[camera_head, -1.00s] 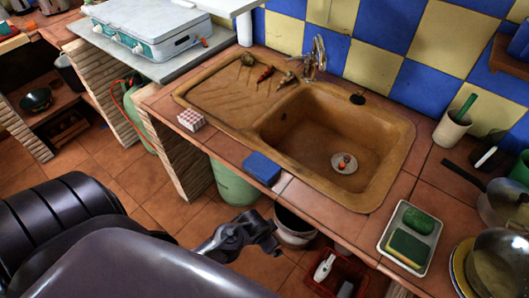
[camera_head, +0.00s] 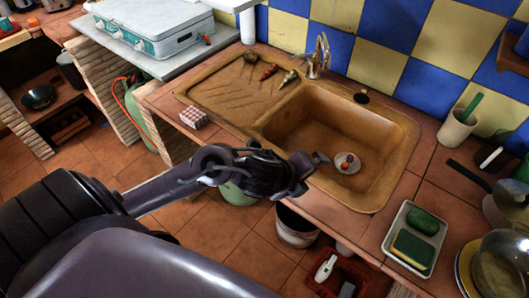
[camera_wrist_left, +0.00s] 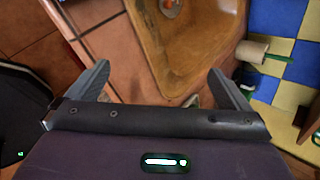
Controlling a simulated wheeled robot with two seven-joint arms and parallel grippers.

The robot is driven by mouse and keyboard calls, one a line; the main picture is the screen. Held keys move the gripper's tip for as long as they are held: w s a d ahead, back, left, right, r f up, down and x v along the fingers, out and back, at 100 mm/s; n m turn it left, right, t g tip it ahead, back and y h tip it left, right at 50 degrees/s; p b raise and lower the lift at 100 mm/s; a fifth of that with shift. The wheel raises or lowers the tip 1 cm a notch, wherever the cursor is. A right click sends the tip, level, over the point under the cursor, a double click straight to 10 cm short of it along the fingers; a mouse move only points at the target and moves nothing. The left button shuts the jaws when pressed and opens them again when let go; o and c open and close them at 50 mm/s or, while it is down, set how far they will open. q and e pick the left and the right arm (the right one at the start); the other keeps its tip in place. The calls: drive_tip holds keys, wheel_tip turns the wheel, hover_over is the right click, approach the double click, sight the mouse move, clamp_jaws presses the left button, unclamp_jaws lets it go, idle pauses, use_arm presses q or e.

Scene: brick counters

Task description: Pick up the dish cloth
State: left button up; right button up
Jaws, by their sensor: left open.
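A small red-and-white checkered folded piece (camera_head: 193,117), which looks like a cloth, lies on the tiled counter left of the sink. A blue flat piece, seen earlier at the counter's front edge, is now hidden behind my left gripper; I cannot tell which of the two is the dish cloth. My left gripper (camera_head: 308,172) is in front of the sink's near edge, right of the checkered piece. In the left wrist view its fingers (camera_wrist_left: 158,74) are spread wide with nothing between them. My right gripper is not in view.
The brown sink (camera_head: 400,150) holds a small round dish (camera_head: 347,163). A white tray with green sponges (camera_head: 413,243), a cup (camera_head: 456,130) and pans (camera_head: 497,270) stand to the right. A bucket (camera_head: 296,226) and red crate (camera_head: 340,275) are below the counter.

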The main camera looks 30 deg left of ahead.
use_arm(q)
drive_tip(key=s+a+m+g+y, duration=0.2)
drive_tip(key=a+m+g, duration=0.2)
drive_tip(key=a+m, duration=1)
drive_tip(key=x, duration=0.8)
drive_tip(key=shift+w+d+f+p, duration=0.1)
drive_tip(key=shift+w+f+p, duration=0.1)
drive_tip(key=shift+p, duration=0.2)
drive_tip(key=shift+r, duration=0.1)
drive_tip(key=c, duration=0.7)
